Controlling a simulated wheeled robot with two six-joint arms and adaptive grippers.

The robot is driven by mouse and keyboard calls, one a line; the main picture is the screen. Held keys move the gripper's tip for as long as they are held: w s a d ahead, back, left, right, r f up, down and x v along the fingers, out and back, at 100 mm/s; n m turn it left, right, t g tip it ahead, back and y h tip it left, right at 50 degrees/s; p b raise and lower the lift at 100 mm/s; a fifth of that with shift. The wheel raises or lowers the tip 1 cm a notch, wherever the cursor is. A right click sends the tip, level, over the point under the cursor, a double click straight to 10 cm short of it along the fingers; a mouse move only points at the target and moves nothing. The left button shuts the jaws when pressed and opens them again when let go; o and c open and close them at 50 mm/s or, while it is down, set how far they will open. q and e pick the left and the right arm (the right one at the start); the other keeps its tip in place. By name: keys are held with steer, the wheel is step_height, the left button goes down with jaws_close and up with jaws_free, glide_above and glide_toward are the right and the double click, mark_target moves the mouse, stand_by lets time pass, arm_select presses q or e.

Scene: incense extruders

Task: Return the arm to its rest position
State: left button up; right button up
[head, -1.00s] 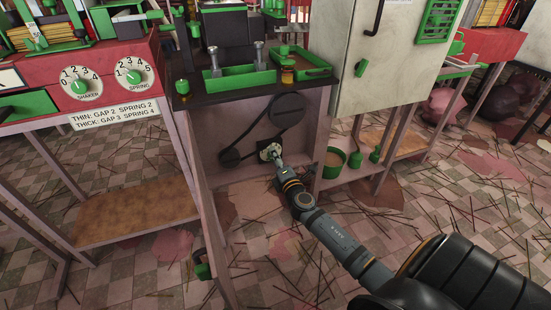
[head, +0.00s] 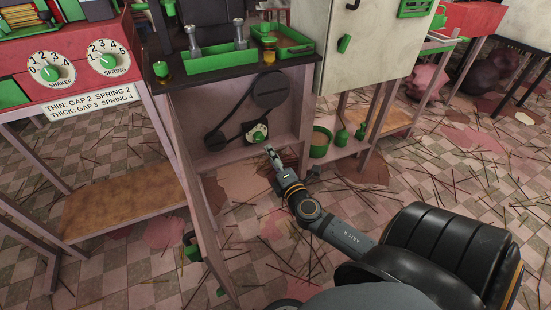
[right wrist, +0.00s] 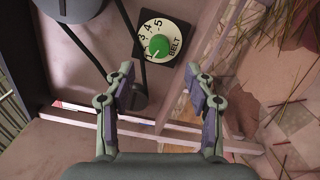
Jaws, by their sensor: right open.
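My right gripper (head: 271,153) is open and empty in front of the pink machine stand, a little below and right of the belt dial (head: 258,133). In the right wrist view my right gripper (right wrist: 162,92) shows its two fingers spread apart. The belt dial (right wrist: 160,42) there is a white disc on a dark square plate, with a green knob, numbers and the word BELT. It sits above and between the fingertips, apart from them. My left gripper is not in view.
A black belt runs over pulleys (head: 270,90) beside the dial. A green bowl (head: 320,142) stands on a low shelf to the right. A red panel (head: 85,65) with shaker and spring dials is at left. The tiled floor is strewn with thin sticks.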

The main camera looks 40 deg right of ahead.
steer(key=shift+v, duration=1.15)
